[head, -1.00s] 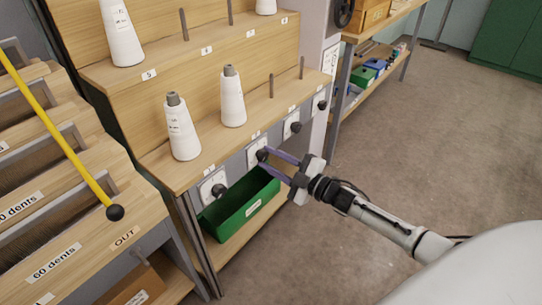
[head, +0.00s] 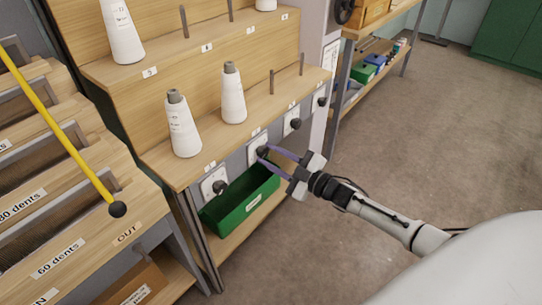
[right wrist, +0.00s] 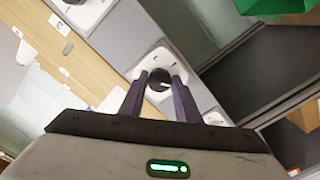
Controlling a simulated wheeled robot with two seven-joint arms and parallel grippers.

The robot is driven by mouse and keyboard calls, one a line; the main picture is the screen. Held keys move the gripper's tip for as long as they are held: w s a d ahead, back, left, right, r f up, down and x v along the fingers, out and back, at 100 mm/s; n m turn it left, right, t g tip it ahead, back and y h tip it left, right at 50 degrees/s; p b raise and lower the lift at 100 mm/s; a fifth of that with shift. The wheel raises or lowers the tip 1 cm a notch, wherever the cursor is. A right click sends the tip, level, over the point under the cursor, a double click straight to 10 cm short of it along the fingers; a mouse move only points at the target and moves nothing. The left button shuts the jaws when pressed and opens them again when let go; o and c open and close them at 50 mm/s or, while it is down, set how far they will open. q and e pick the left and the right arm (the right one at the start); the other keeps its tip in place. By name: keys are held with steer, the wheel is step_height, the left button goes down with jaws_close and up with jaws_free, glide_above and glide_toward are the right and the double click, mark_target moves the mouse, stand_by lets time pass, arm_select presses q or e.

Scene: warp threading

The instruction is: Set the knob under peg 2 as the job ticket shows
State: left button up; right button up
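The peg rack's lower shelf (head: 215,140) has a row of dark knobs on white plates along its front face. The second knob from the left (head: 262,152) is below the second front tag, whose number is too small to read. My right gripper (head: 265,155) reaches it from the right. In the right wrist view the two dark fingers of the gripper (right wrist: 160,82) stand close together on either side of the knob (right wrist: 159,80) and appear to touch it. A white printed sheet (head: 330,57) hangs on the side panel, unreadable here. My left gripper is out of view.
White yarn cones (head: 182,128) stand on the shelf's left pegs. A green bin (head: 240,200) sits just below the knobs. Another knob (head: 220,187) is at left, others at right. A yellow rod (head: 60,110) crosses the left side. The floor at right is clear.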

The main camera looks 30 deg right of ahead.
steer(key=o, duration=0.4)
steer(key=shift+s+d, duration=0.15)
steer(key=shift+s, duration=0.2)
arm_select(q)
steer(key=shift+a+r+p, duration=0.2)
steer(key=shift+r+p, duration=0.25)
steer(key=shift+p, duration=0.55)
arm_select(e)
steer(key=v, duration=0.9)
steer(key=shift+s+d, duration=0.1)
steer(key=shift+s, duration=0.15)
